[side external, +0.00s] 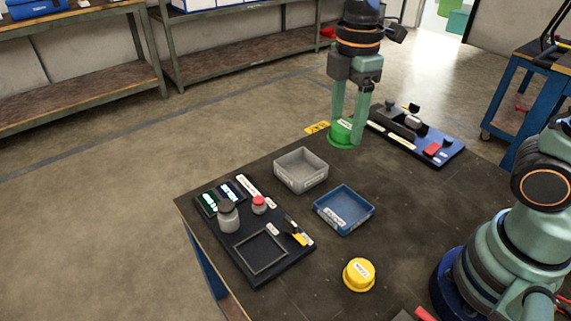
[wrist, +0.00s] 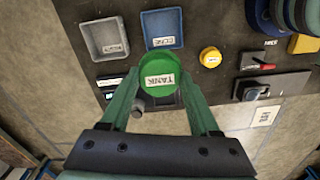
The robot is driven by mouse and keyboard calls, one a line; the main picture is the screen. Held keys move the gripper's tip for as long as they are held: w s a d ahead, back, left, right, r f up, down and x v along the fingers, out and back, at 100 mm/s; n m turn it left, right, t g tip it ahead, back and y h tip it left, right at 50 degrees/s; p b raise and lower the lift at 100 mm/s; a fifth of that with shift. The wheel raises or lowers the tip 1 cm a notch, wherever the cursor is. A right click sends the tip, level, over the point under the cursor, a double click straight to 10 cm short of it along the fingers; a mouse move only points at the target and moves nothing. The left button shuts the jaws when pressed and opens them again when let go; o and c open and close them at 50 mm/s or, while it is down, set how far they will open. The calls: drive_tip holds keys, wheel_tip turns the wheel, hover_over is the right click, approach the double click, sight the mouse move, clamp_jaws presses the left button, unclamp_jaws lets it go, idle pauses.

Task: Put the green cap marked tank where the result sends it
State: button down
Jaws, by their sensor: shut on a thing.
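The green cap (side external: 342,136), with a white label reading TANK, is between the fingers of my gripper (side external: 351,120) near the far edge of the dark table. In the wrist view the cap (wrist: 158,78) shows label-up between the fingertips of my gripper (wrist: 158,88), which is shut on it. I cannot tell whether it touches the tabletop. A grey bin (side external: 301,178) and a blue bin (side external: 345,222), both labelled, stand nearer the front. A dark board at left carries two lit screens (side external: 218,198); their text is too small to read.
A yellow labelled cap (side external: 359,274) sits at the front. Another board with parts (side external: 447,158) lies at back right. Bare table surrounds the bins.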

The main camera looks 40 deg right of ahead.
drive_tip(key=shift+s+d+f, duration=0.15)
drive_tip(key=shift+s+d, duration=0.1)
drive_tip(key=shift+d, duration=0.35)
drive_tip(key=shift+s+d+f, duration=0.15)
drive_tip(key=shift+s+d, duration=0.05)
drive_tip(key=shift+d, duration=0.4)
wheel_tip(320, 180, down, 20)
drive_tip(key=shift+r, duration=0.1)
drive_tip(key=shift+c, duration=2)
unclamp_jaws()
wheel_tip(320, 180, up, 12)
wheel_tip(320, 180, up, 10)
drive_tip(key=r+m+t, duration=0.1)
drive_tip(key=m+t, duration=0.4)
drive_tip(key=m, duration=0.9)
hover_over(343, 211)
drive_tip(key=s+d, duration=0.2)
drive_tip(key=d, duration=0.2)
drive_tip(key=shift+d+r+m+t, duration=0.1)
drive_tip(key=shift+d+m+t, duration=0.15)
drive_tip(key=shift+m, duration=0.45)
